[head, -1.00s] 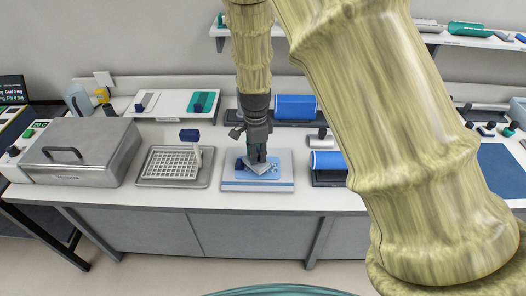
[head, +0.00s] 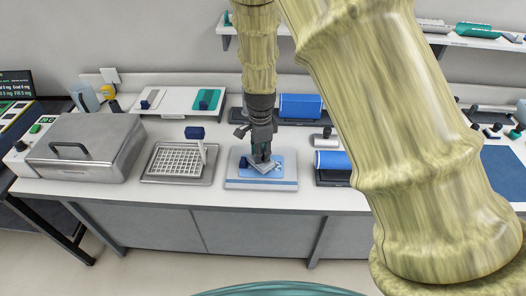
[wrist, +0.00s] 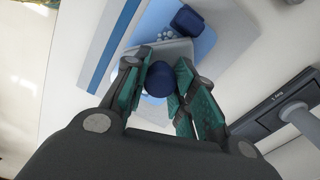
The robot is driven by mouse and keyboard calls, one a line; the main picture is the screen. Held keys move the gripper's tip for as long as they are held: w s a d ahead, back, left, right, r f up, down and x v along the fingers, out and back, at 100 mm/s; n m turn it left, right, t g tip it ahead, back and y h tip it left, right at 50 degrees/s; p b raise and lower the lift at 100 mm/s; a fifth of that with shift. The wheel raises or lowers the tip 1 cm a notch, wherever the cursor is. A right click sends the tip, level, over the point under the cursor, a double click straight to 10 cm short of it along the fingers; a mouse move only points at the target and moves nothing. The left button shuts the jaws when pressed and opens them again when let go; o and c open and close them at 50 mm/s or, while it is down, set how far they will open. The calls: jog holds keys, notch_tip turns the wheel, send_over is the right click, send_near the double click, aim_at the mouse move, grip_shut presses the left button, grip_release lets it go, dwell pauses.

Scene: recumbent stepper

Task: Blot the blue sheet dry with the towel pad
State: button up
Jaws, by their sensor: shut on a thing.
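The light blue sheet (head: 277,164) lies on a pale board with a blue front stripe (head: 262,183) on the bench. The grey towel pad (head: 263,168) is low over the sheet, apparently on it; exact contact is hard to tell. My gripper (head: 262,156) points down, its fingers shut on the pad's dark blue knob (wrist: 158,78). The pad (wrist: 178,50) also shows under the fingers in the wrist view. Small pale drops (wrist: 164,33) show on the sheet (wrist: 205,45) beside the pad. A dark blue clip-like block (head: 243,162) sits at the sheet's left.
A white grid rack in a metal tray (head: 178,160) stands left of the board, with a lidded metal box (head: 85,148) farther left. Blue rolls (head: 333,159) (head: 300,106) stand right and behind. The bench front is clear.

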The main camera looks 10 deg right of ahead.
jog(key=shift+f, duration=0.6)
dwell(0.3)
jog(key=shift+s+f, duration=0.1)
jog(key=shift+f, duration=0.05)
dwell(1.1)
jog(key=shift+d, duration=0.1)
jog(key=shift+s+d+p, duration=0.25)
jog(key=shift+d+p, duration=0.15)
jog(key=shift+d, duration=0.65)
jog(key=shift+s+d+p, duration=0.25)
jog(key=shift+d+p, duration=0.15)
jog(key=shift+d, duration=0.65)
jog(key=shift+a+r, duration=0.1)
jog(key=shift+r, duration=0.15)
notch_tip(320, 180, up, 7)
jog(key=p, duration=0.5)
jog(key=shift+p, duration=0.35)
